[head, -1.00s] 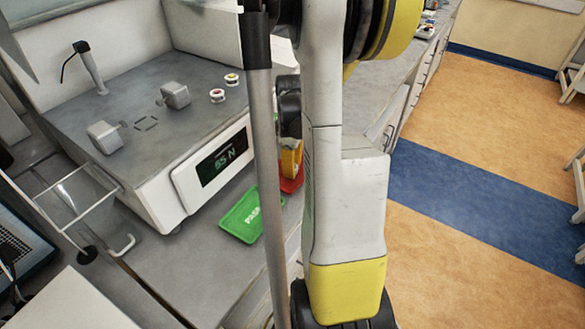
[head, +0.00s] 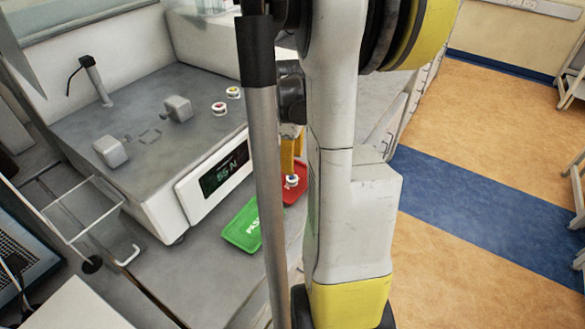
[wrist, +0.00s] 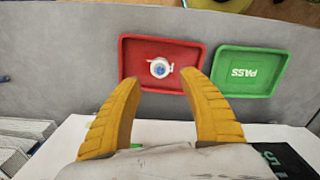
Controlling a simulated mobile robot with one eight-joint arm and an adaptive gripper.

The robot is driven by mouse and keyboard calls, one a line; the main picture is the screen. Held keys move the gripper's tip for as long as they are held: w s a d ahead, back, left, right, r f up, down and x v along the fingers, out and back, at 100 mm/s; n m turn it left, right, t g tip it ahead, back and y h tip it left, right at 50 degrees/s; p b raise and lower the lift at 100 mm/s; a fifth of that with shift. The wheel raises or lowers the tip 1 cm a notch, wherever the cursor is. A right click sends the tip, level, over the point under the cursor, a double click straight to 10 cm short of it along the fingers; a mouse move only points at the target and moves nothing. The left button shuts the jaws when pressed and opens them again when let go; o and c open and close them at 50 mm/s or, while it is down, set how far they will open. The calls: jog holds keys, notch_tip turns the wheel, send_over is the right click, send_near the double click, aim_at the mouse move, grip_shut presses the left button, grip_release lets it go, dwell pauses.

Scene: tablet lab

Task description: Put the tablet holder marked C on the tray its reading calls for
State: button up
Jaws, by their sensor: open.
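A round white tablet holder with a blue ring (wrist: 160,68) sits on the red tray (wrist: 135,79). In the head view the holder (head: 291,181) also shows on the red tray (head: 299,196); its letter is too small to read. My gripper (wrist: 160,77) is open and empty, its yellow fingers spread, with the holder seen just past the gap between the fingertips. In the head view its fingers (head: 290,150) are partly hidden behind my arm. The green tray marked PASS (head: 242,226) is empty and also shows in the wrist view (wrist: 230,86).
The tester (head: 160,190) has a lit display (head: 224,168) with a green reading that looks like 55 N. Two more holders, one red-ringed (head: 219,108) and one yellow-ringed (head: 233,92), stand on its top near grey jaw blocks (head: 177,108).

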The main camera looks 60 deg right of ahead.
notch_tip(320, 180, up, 5)
jog(key=p, duration=0.1)
jog(key=w+a+r+m+t+h, duration=0.1)
jog(key=w+a+r, duration=0.2)
jog(key=a, duration=0.5)
jog(key=w+a+r+t, duration=0.2)
jog(key=a+r, duration=0.1)
jog(key=a, duration=0.5)
jog(key=s+a+r+m+t+y, duration=0.1)
jog(key=a+t, duration=0.3)
jog(key=a, duration=1.4)
jog(key=shift+s+a+r+m, duration=0.3)
jog(key=shift+s+a+m, duration=0.1)
jog(key=shift+s+m, duration=0.1)
jog(key=shift+f+b, duration=0.95)
